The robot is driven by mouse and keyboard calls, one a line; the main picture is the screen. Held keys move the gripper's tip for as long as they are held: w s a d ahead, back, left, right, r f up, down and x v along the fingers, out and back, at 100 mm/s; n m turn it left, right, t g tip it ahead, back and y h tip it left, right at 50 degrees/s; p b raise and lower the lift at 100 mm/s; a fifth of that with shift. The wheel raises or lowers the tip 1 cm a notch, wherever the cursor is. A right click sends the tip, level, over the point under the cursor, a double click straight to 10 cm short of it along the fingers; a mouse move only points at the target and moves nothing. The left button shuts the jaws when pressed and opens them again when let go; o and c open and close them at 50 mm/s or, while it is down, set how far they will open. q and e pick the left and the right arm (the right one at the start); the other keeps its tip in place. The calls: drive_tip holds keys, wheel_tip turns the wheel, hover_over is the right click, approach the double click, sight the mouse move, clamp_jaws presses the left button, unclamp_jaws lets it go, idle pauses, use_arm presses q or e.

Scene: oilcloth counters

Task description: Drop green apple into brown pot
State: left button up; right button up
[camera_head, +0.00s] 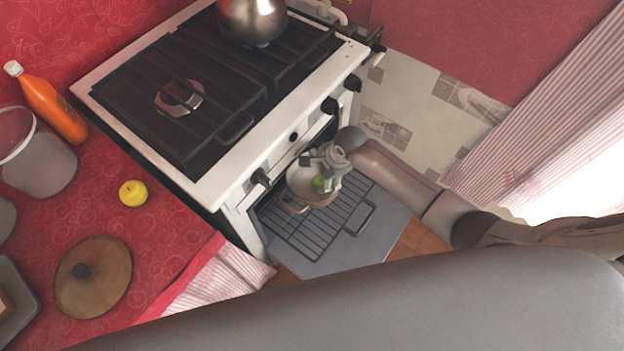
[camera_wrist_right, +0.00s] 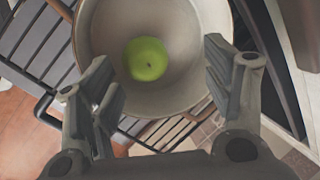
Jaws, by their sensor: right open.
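The green apple (camera_head: 319,183) shows inside the pot (camera_head: 300,182), and in the right wrist view the apple (camera_wrist_right: 146,58) appears to lie on the pale inner bottom of the pot (camera_wrist_right: 190,88). The pot has a light inside and a thin brownish rim; its outside is mostly hidden. It stands at the open oven, over the rack. My right gripper (camera_head: 322,170) is over the pot, its fingers spread to either side of the apple and apart from it. Its hand hides part of the pot. My left gripper is out of view.
A wooden slatted piece (camera_wrist_right: 178,130) shows below the pot, on the oven rack (camera_head: 300,240). The stove (camera_head: 215,165) stands behind, with a kettle (camera_head: 252,20). The red counter holds a yellow apple (camera_head: 132,193), a brown lid (camera_head: 93,276), an orange bottle (camera_head: 55,108) and a grey bucket (camera_head: 40,165).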

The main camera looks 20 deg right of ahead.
drive_tip(key=v, duration=1.2)
idle(0.3)
